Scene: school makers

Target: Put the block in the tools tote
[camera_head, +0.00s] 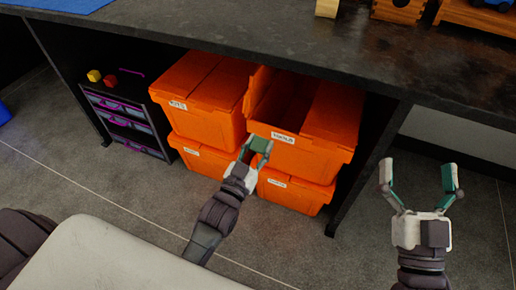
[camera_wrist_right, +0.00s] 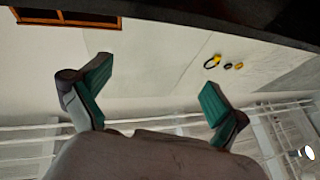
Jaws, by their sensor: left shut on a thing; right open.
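My left gripper (camera_head: 257,149) is shut on what looks like a small green block (camera_head: 260,144), though the fingers' green pads make its outline hard to tell. It is in front of the upper right orange tote (camera_head: 330,142), near its white label. That tote's left lid flap stands up and its right flap lies closed, so part of its dark inside shows. The label is too small to read surely. My right gripper (camera_head: 421,178) is open and empty, to the right of the totes; its spread fingers also show in the right wrist view (camera_wrist_right: 155,100).
A closed orange tote (camera_head: 205,95) stands to the left, with lower totes (camera_head: 290,192) beneath. A drawer unit (camera_head: 125,120) carries a yellow block (camera_head: 94,76) and a red block (camera_head: 111,82). The dark worktop (camera_head: 250,35) overhangs the totes.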

